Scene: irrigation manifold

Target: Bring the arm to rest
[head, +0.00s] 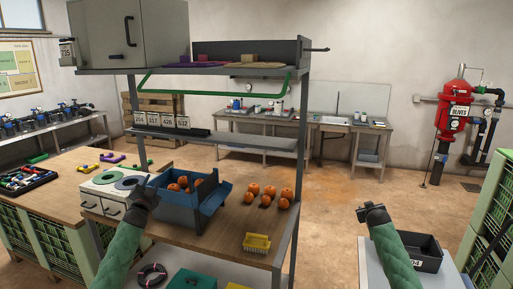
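My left arm in its green sleeve comes in from the lower left of the head view. My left gripper (147,193) is in front of the left end of a blue crate (185,205) that holds several orange fruits. Whether it touches the crate or is open or shut, I cannot tell. My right arm, also green-sleeved, comes in from the bottom right. My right gripper (372,211) is raised beside a black bin (425,252) on a pale surface, with nothing visible in it. Its fingers are too small to read.
Several orange fruits (268,192) and a yellow basket (257,243) are on the wooden shelf (222,232). A grey rack post (293,185) stands between my arms. A workbench (60,180) with tools is at left. A red filter tank (458,115) is at far right. Open floor (345,190) lies behind.

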